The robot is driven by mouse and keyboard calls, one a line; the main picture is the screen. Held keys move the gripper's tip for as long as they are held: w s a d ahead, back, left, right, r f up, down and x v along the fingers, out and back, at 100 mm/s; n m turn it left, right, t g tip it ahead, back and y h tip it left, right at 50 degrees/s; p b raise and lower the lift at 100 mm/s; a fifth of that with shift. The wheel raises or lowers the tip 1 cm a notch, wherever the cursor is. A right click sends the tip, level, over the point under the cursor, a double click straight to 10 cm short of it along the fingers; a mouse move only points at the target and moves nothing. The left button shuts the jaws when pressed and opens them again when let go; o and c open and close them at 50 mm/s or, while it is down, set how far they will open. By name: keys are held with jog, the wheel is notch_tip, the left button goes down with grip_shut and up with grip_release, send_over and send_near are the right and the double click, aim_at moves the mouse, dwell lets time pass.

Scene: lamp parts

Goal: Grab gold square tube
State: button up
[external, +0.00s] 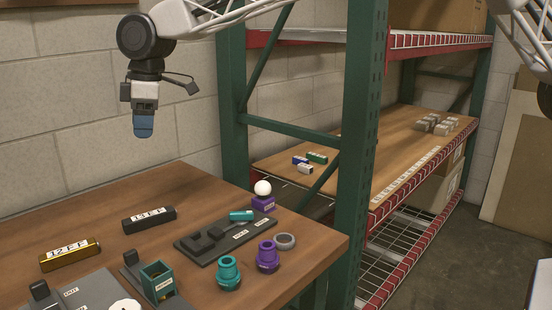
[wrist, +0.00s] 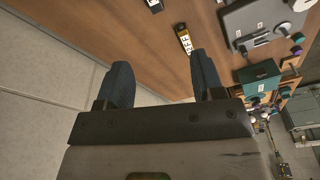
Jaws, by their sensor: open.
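The gold square tube (external: 70,255) lies on the wooden table at the left, with a white label reading like "12 F F". It also shows in the wrist view (wrist: 183,39), past my fingertips near the right finger. My gripper (external: 143,128) hangs in the air above the far side of the table, fingers pointing down, well above and apart from the tube. In the wrist view my gripper (wrist: 162,62) has its two blue fingers wide apart with nothing between them.
A black square tube (external: 149,218) lies right of the gold one. A dark tray (external: 231,236), a teal part (external: 228,272), a purple part (external: 267,256) and a grey ring (external: 285,241) stand farther right. A green-posted shelf (external: 362,150) rises beside the table. A block wall is behind.

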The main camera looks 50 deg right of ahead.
jog(key=w+a+f+n, duration=0.2)
jog(key=w+a+f, duration=0.1)
jog(key=a+f, duration=0.75)
jog(key=n, duration=0.1)
send_over(67, 249)
jog(key=d, duration=0.1)
jog(key=shift+g, duration=0.3)
jog(key=f, duration=0.5)
jog(key=shift+s+f, duration=0.2)
jog(key=shift+s, duration=0.05)
jog(key=shift+a+f, duration=0.1)
jog(key=shift+f, duration=1.2)
jog(key=shift+w+a+f, duration=0.1)
jog(key=shift+a+f, duration=0.1)
jog(key=shift+f, duration=1.1)
jog(key=shift+w+a+f, duration=0.1)
jog(key=shift+a+f, duration=0.1)
jog(key=shift+f, duration=1.05)
